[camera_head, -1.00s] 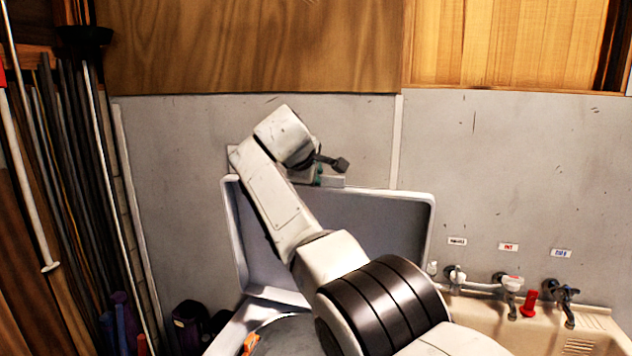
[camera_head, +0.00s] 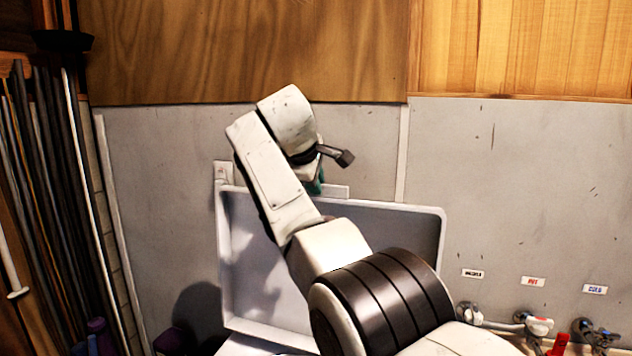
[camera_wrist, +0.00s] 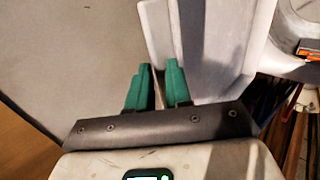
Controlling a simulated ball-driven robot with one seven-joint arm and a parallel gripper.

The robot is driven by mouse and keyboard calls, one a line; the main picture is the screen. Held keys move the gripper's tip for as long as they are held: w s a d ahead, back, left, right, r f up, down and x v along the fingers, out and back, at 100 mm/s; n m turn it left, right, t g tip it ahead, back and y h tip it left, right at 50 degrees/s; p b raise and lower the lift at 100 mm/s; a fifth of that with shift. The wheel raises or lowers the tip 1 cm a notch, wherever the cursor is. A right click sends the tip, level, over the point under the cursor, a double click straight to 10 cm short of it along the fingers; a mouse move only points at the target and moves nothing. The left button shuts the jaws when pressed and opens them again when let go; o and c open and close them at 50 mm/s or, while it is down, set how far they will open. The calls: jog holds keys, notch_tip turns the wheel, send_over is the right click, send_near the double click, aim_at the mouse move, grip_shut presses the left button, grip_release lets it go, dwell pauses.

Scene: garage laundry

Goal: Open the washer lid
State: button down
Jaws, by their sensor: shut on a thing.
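The washer lid (camera_head: 262,285) stands raised and near upright against the back wall, its pale frame and grey inner face toward the body camera. My arm covers its middle. My gripper (camera_wrist: 158,68) is at the lid's upper edge, its two green fingers shut on the lid (camera_wrist: 160,45), whose thin edge runs between them in the wrist view. In the body view only a bit of green finger (camera_head: 319,184) shows behind my arm. The washer's body is mostly below the picture.
Taps (camera_head: 534,324) are at the lower right, under small wall labels (camera_head: 533,282). Long poles (camera_head: 50,200) lean at the left. A wooden cabinet (camera_head: 250,50) hangs above the grey wall. A small orange item (camera_wrist: 309,48) shows at the wrist view's right edge.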

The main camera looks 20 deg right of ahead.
jog(key=shift+f, duration=0.35)
jog(key=c, duration=1.2)
grip_release()
jog(key=shift+r, duration=0.1)
jog(key=shift+r, duration=0.15)
jog(key=b+v, duration=0.3)
jog(key=v, duration=0.7)
jog(key=shift+s+a+r, duration=0.15)
jog(key=shift+r, duration=0.05)
